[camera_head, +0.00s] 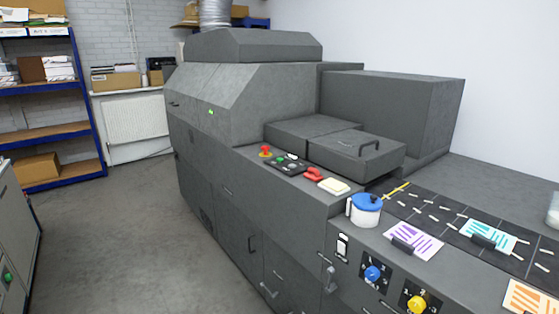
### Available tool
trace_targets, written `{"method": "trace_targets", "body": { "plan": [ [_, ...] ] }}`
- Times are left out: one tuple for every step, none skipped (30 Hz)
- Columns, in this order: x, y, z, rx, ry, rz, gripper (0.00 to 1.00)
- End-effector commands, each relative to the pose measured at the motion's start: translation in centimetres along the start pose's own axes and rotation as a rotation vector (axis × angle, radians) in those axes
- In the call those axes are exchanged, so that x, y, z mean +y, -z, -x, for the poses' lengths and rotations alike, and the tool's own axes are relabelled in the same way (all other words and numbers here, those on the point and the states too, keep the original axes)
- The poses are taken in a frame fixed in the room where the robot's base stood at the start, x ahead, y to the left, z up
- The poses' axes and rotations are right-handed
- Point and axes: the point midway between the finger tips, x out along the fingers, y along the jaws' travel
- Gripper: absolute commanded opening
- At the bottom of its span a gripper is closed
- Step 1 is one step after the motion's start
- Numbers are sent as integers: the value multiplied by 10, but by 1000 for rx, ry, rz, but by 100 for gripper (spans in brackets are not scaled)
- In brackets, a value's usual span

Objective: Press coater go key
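The coater, a large dark grey machine (240,105), fills the middle and right of the head view. On its front ledge is a small black key panel (291,167) with a green key (279,158) at its left end and pale keys beside it. The markings on the keys are too small to read. A red mushroom button (265,150) on a yellow base stands just left of the panel. My gripper is not in view.
A red item (313,174) and a cream block (334,186) lie right of the panel. A blue-lidded white pot (365,209) and printed cards (413,241) sit further right. Blue (373,274) and yellow (417,303) knobs are on the front face. Grey floor (115,235) is clear at left.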

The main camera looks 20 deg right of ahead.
Motion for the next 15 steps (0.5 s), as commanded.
{"method": "trace_targets", "body": {
  "plan": [
    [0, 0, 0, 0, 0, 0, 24],
    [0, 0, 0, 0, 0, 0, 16],
    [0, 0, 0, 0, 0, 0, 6],
    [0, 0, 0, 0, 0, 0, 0],
    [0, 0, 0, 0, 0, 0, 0],
    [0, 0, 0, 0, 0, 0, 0],
    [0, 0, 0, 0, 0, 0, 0],
    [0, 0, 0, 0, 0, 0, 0],
    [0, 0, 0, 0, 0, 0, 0],
    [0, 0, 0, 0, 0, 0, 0],
    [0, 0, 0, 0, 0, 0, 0],
    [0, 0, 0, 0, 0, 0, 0],
    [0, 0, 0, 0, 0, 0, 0],
    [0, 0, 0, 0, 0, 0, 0],
    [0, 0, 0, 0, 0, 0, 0]
  ]
}}
